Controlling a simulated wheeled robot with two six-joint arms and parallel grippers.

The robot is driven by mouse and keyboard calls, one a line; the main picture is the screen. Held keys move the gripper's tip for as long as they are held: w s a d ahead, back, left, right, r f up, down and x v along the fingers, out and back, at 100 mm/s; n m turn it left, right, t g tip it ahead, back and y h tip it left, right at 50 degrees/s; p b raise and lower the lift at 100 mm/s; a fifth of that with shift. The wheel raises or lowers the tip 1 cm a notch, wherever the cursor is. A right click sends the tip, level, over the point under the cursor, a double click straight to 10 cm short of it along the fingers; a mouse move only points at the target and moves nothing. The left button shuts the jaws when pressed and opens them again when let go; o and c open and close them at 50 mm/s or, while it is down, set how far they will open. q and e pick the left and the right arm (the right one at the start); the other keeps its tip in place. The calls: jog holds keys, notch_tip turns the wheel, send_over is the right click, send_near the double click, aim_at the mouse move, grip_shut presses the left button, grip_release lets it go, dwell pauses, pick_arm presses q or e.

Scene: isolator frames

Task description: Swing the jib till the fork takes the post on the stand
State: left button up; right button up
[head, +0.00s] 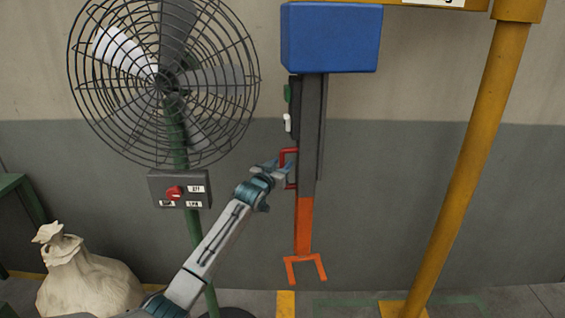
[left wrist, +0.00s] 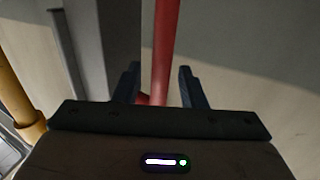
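The jib's yellow beam (head: 430,4) runs along the top from a yellow column (head: 470,165) on the right. Under it hangs a blue box (head: 330,38) with a grey mast (head: 310,130). The mast's orange lower end (head: 304,225) carries the orange fork (head: 306,268), prongs down, above the floor. A red handle (head: 290,152) is on the mast's left side. My left gripper (head: 284,168) is at this handle. In the left wrist view the red bar (left wrist: 165,45) passes between its parted fingers (left wrist: 160,86). I see no stand with a post. My right gripper is not in view.
A caged fan (head: 165,80) on a green pole, with a switch box (head: 180,189), stands left, close to my left arm. A pale sack (head: 85,280) is at lower left. A green frame (head: 22,195) is at the left edge. Floor between mast and column looks clear.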

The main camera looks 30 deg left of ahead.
pick_arm(q)
jog(key=shift+w, duration=0.7)
jog(key=shift+a, duration=0.1)
grip_shut()
